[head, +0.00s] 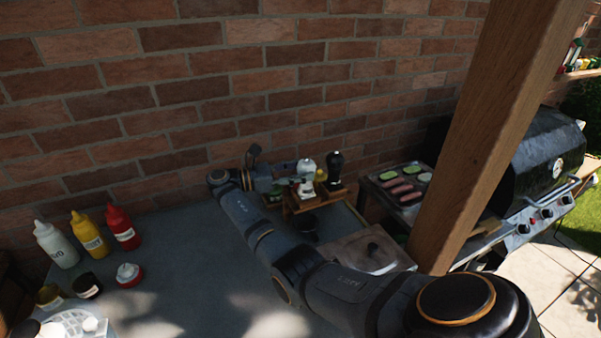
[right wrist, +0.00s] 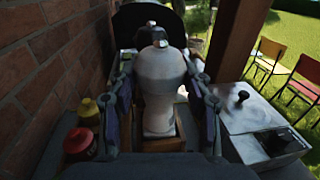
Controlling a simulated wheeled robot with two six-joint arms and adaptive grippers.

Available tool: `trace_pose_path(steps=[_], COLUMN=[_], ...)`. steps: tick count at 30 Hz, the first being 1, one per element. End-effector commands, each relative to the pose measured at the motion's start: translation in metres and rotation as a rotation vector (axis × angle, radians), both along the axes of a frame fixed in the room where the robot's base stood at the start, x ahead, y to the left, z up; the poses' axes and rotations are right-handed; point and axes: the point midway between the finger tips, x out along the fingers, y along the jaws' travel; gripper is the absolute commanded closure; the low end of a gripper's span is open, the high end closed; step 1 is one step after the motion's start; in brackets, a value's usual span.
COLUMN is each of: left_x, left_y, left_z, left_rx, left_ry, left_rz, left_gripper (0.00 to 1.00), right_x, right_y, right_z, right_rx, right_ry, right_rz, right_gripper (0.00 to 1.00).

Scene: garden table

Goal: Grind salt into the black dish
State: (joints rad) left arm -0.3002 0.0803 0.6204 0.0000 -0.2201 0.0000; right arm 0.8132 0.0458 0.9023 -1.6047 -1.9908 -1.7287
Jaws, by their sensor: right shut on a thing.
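The white salt grinder (head: 306,168) stands upright at a small wooden stand by the brick wall. In the right wrist view the white grinder (right wrist: 160,82) fills the space between the fingers, with its base at the wooden stand (right wrist: 160,143). My right gripper (head: 284,178) is shut on it from the left. My left gripper is not in view.
A black pepper mill (head: 335,168) stands just right of the grinder. A lidded board or box (head: 362,249) lies to the right, near a wooden post (head: 490,130) and grill. White, yellow (head: 89,234) and red (head: 121,228) bottles stand left.

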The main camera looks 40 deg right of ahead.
Motion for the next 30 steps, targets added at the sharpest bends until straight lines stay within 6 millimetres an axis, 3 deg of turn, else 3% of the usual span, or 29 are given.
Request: trace_pose_path(steps=[15,16,20,30], left_x=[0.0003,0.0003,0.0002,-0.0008], left_y=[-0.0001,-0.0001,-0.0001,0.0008], left_z=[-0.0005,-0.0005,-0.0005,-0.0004], left_rx=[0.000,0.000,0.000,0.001], left_ry=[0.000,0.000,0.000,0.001], left_rz=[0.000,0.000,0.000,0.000], left_gripper=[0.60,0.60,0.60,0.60], right_x=[-0.0004,-0.0004,-0.0004,0.0000], right_y=[0.0003,0.0002,0.0002,-0.0001], right_z=[-0.0023,-0.0023,-0.0019,0.0007], right_rx=[0.004,0.004,0.003,0.001], right_ry=[0.004,0.004,0.003,0.000], right_rz=[-0.002,-0.002,-0.002,-0.002], right_gripper=[0.82,0.48,0.30,0.27])
